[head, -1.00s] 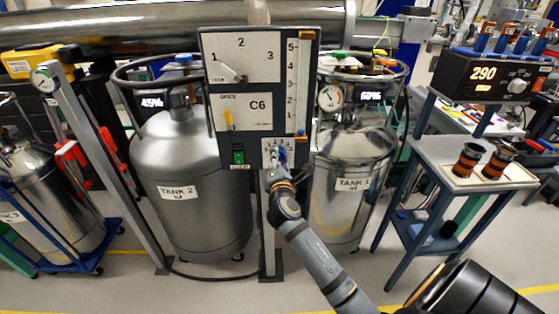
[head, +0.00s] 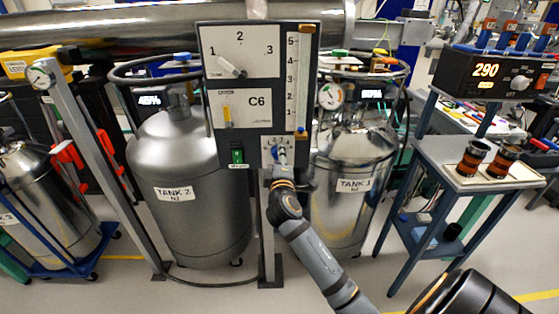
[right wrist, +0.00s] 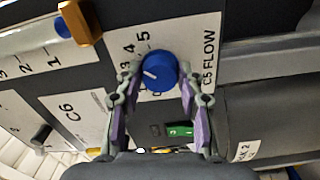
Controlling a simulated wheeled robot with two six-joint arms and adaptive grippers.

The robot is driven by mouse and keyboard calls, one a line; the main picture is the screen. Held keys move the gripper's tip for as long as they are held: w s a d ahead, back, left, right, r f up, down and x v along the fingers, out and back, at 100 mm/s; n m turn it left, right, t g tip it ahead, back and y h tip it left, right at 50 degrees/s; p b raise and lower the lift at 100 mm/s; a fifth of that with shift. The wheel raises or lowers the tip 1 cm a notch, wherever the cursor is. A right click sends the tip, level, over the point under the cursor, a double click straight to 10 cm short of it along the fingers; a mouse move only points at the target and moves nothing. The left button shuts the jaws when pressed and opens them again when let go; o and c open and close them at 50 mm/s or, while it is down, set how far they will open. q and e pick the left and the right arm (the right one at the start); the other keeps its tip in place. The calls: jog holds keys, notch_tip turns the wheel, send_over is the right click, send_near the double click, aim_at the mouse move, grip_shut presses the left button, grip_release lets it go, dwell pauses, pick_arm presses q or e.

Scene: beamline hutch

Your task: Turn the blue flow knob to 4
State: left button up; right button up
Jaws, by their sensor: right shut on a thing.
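The blue flow knob (right wrist: 160,71) sits on the white C5 FLOW plate (right wrist: 194,46) in the right wrist view. Its white pointer mark faces left in that picture. The digits 3, 4 and 5 show above and left of the knob; a finger hides part of the lower scale, so the exact reading is unclear. In the head view the knob (head: 280,152) is at the panel's bottom right, partly covered. My right gripper (right wrist: 160,75) is shut on the knob, one finger on each side; in the head view it (head: 281,161) reaches up from below. My left gripper is out of view.
The panel (head: 208,60) also carries a 1-2-3 selector lever (head: 232,67), a yellow C6 handle (head: 228,117), a green switch (head: 237,156) and a flow tube (head: 302,85). Tank 2 (head: 190,220) and Tank 1 (head: 345,205) stand behind it.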

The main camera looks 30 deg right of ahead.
jog(key=shift+m, duration=0.5)
jog(key=o, duration=1.2)
jog(key=v, duration=0.7)
jog(key=shift+s+a, duration=0.15)
jog(key=shift+s, duration=0.05)
